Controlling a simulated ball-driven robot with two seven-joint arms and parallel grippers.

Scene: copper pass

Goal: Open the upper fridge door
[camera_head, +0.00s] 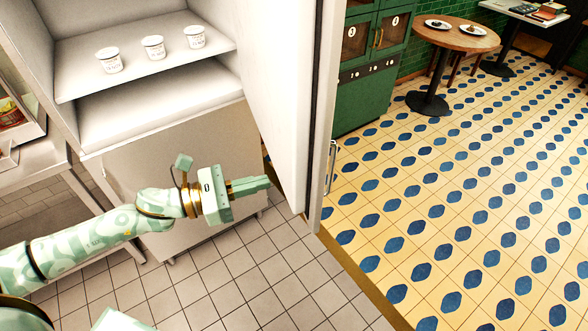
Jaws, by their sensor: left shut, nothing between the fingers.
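The upper fridge door (285,90) stands wide open, swung out to the right of the fridge. Its vertical metal handle (331,168) shows on the outer face at the right edge. Inside the open fridge compartment (165,95), several white cups (153,47) stand on a white shelf (95,75). My left gripper (268,183) is shut and empty. It is in front of the lower fridge panel (140,165), to the left of the open door's lower edge, and appears apart from the door. My right gripper is not in view.
A steel counter (45,152) stands left of the fridge. A green cabinet (365,95) stands beyond the door. A round wooden table (455,35) holds two plates at the top right. The patterned tile floor at right is clear.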

